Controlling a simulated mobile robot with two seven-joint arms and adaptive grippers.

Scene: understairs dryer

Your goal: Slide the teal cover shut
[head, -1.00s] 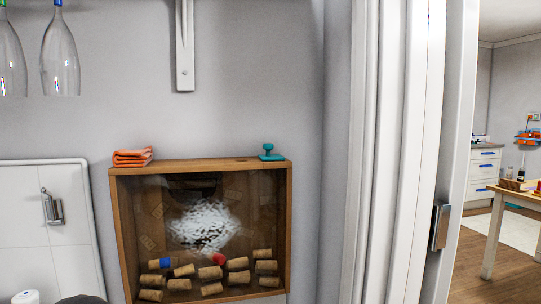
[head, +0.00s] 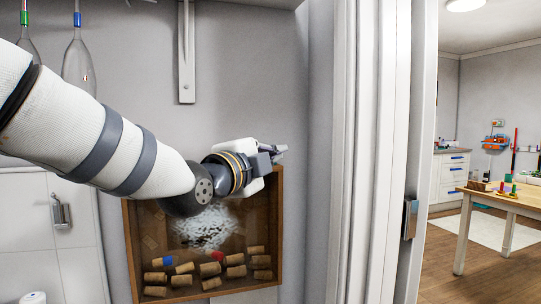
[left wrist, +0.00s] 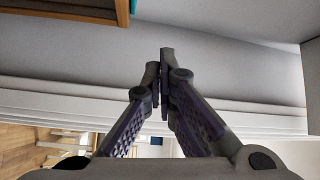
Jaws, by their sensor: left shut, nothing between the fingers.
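The teal cover, seen a second ago with its knob on top of the wooden box near the right end, is hidden behind my left gripper in the head view. A small teal sliver (left wrist: 133,6), probably part of it, shows at the top edge of the left wrist view, beside the box's wooden edge (left wrist: 70,11). The wooden box (head: 279,235) hangs on the wall with a clear front and corks inside. My left gripper (head: 279,149) is at the box's top right corner, fingers shut and empty; its fingertips (left wrist: 160,62) are together in the wrist view. Touch cannot be told.
A white door frame (head: 345,150) stands right of the box, with grey wall between. Hanging glasses (head: 79,65) and a white bracket (head: 186,60) are above. A white cabinet door (head: 75,235) is at left. A table (head: 500,197) stands in the room beyond.

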